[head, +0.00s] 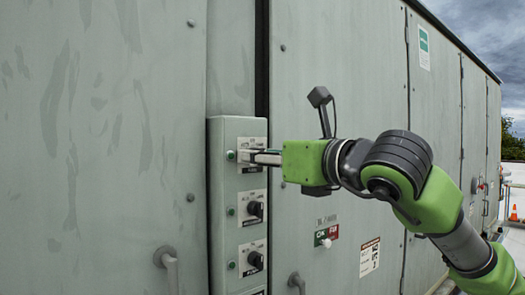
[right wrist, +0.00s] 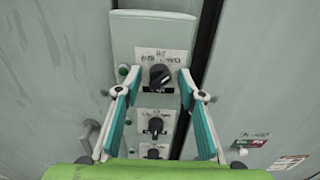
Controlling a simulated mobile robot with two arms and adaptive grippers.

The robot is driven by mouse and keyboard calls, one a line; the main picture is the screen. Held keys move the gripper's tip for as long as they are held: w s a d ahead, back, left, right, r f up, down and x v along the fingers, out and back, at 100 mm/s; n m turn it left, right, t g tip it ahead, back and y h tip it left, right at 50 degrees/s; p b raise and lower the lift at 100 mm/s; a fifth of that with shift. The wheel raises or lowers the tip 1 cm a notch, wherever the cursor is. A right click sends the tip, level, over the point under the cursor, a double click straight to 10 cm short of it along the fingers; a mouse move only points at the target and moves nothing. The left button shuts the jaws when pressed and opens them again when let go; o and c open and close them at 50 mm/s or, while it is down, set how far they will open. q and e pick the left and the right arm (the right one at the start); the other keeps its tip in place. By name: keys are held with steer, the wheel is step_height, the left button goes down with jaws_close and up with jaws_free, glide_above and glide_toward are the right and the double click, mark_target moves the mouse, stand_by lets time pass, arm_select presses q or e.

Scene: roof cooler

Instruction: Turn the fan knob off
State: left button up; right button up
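A grey control box with a column of black rotary knobs is fixed to the cooler wall. In the head view my right gripper (head: 262,157) is at the top knob's label plate, and its fingers hide that knob. In the right wrist view the top knob (right wrist: 160,76) shows between the two spread fingers of my right gripper (right wrist: 158,84), with space on both sides. The middle knob (head: 255,209) and the lower knob (head: 255,259) are below it. The label text is too blurred to tell which is the fan knob. My left gripper is not in view.
Small green lights (head: 231,155) sit left of the knobs. A door handle (head: 167,262) is at the lower left and another (head: 296,281) right of the box. A green and red switch plate (head: 326,236) is on the right panel. Flat wall panels surround the box.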

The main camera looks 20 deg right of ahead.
steer(key=shift+w, duration=0.1)
jaws_close()
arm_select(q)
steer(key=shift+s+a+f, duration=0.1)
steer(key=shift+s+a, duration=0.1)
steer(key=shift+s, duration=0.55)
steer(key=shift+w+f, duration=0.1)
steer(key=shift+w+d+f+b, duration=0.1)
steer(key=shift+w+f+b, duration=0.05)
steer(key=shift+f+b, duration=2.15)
arm_select(e)
steer(key=shift+n, duration=4.5)
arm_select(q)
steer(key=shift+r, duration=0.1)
